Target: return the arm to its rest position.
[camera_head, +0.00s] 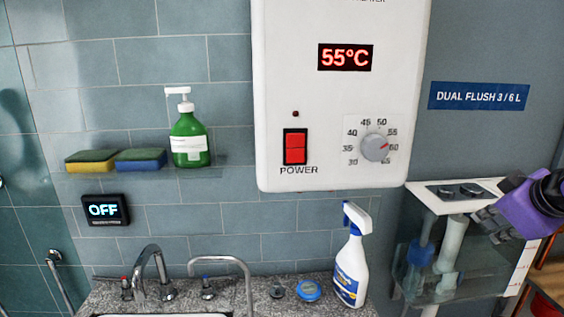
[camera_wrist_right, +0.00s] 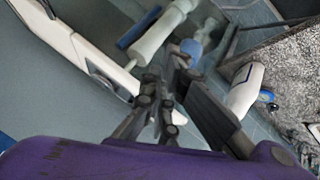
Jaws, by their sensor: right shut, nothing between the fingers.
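My right gripper (camera_head: 488,222) comes in from the right edge of the head view, a purple body with dark fingers. It is in front of the clear-walled toilet cistern (camera_head: 459,282) with a white lid (camera_head: 435,203). In the right wrist view its fingers (camera_wrist_right: 168,95) are shut with nothing between them. The cistern's pale cylinder (camera_wrist_right: 158,35) and blue part (camera_wrist_right: 191,48) lie beyond the fingers there. Whether the fingers touch the cistern is not clear. My left gripper is not in view.
A white water heater (camera_head: 335,120) reading 55°C hangs in the middle. A white-and-blue spray bottle (camera_head: 351,265) and a blue round tin (camera_head: 308,291) stand on the granite counter (camera_head: 262,293). A green soap bottle (camera_head: 189,140) and two sponges stand on a shelf. An OFF display (camera_head: 105,210) hangs below.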

